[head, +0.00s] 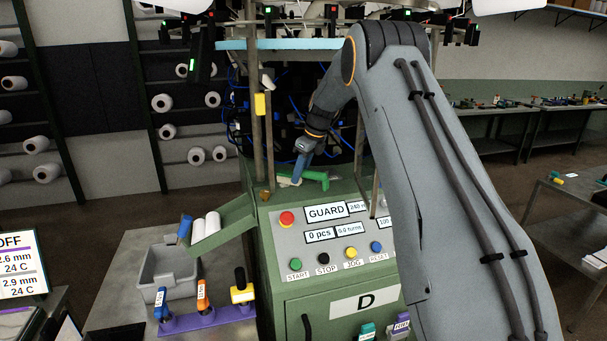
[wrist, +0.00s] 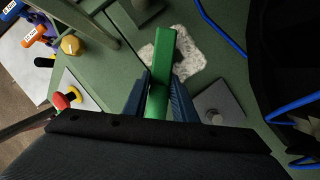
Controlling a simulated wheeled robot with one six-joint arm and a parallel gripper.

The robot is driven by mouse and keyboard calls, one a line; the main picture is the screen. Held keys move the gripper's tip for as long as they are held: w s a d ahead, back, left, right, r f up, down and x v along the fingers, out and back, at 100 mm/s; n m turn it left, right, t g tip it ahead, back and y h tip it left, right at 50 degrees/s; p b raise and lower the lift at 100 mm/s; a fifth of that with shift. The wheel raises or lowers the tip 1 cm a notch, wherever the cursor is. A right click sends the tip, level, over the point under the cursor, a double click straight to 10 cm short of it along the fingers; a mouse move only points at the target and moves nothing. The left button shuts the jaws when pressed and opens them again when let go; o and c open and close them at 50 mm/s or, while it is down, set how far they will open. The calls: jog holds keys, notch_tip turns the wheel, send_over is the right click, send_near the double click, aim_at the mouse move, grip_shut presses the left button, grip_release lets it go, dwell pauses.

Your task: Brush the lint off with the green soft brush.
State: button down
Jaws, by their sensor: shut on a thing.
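My gripper (head: 299,170) reaches down onto the top of the green machine and is shut on the green soft brush (head: 318,177). In the wrist view the brush (wrist: 164,60) stands out between the two blue fingers of my gripper (wrist: 160,95). A pale, fuzzy lint patch (wrist: 187,62) lies on the green machine top, partly covered by the brush's far end. A small pale bit of the lint (head: 285,181) shows beside the brush in the head view. The bristles are hidden, so I cannot tell whether they touch the lint.
A metal plate with a knob (wrist: 218,106) sits right of the fingers. Blue cables (wrist: 295,105) run along the right. A red stop button (head: 287,218) is on the front panel. A grey bin (head: 168,277) and purple tool rack (head: 210,318) stand at lower left.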

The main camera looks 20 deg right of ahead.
jog(key=shift+a+f, duration=0.2)
jog(key=shift+w+a+r, duration=0.1)
jog(key=shift+w+a, duration=0.1)
jog(key=shift+a, duration=0.5)
jog(key=shift+w+a, duration=0.15)
jog(key=shift+a, duration=0.55)
jog(key=shift+d, duration=0.1)
jog(key=shift+d+r, duration=0.2)
jog(key=shift+d, duration=2.25)
jog(key=shift+d+f+b, duration=0.15)
jog(key=shift+d+b, duration=0.2)
jog(key=shift+d, duration=1.15)
